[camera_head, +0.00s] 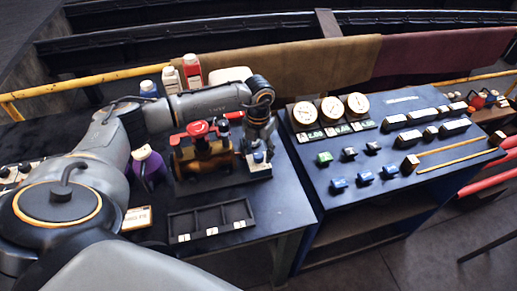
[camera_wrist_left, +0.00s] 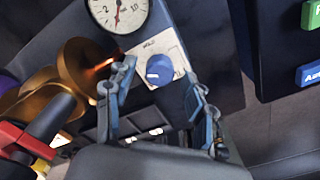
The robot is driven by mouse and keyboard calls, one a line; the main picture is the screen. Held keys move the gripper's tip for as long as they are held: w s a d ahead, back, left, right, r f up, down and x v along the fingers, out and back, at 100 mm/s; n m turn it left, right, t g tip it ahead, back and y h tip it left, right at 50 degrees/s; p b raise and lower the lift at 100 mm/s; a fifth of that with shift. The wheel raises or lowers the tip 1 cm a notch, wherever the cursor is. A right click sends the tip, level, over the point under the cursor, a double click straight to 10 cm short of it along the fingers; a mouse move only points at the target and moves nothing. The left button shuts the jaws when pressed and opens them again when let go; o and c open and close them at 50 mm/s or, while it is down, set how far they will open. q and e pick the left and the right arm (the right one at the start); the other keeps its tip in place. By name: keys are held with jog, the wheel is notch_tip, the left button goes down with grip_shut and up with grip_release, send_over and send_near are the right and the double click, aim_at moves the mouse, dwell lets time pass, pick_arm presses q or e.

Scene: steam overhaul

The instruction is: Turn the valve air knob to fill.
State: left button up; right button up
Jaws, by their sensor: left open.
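The valve air knob (camera_wrist_left: 158,70) is a round blue knob with a pale pointer line, on a white labelled plate (camera_wrist_left: 142,48). It also shows small in the head view (camera_head: 258,157), on the block right of the brass valve body (camera_head: 203,160). My left gripper (camera_wrist_left: 161,78) is open, with one finger on each side of the knob in the wrist view. A gap shows on both sides, and I see no contact. The label's words are too blurred to read. In the head view my left gripper (camera_head: 260,144) hangs just above the block. My right gripper is not in view.
A dial gauge (camera_wrist_left: 118,10) sits beside the knob plate. A divided black tray (camera_head: 211,221) lies in front. A console (camera_head: 400,150) with gauges and blue and green buttons stands to the right, across a gap.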

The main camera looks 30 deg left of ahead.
pick_arm(q)
jog(key=shift+f, duration=0.25)
grip_shut()
